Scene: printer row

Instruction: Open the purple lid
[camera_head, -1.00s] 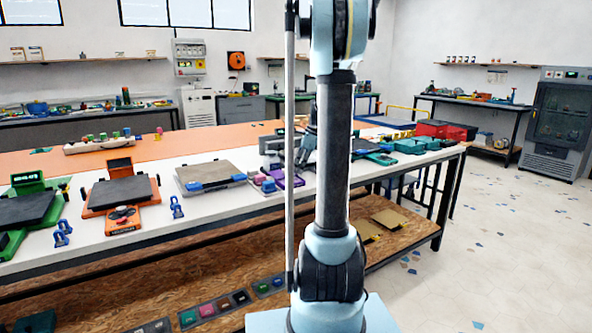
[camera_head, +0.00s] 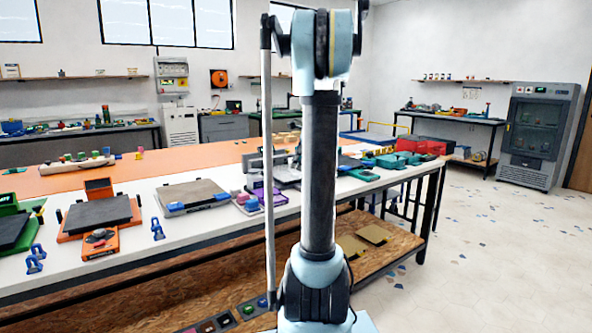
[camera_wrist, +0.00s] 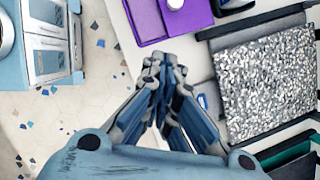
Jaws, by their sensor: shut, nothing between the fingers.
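A purple device (camera_head: 262,197) stands on the white bench just left of my arm's column, partly hidden by it. No contact shows. In the head view my arm hides most of the gripper.
A grey-framed bed with a speckled plate (camera_wrist: 268,80) lies right of my gripper. Teal boxes (camera_head: 392,161) are to the right. Open floor lies right of the bench.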

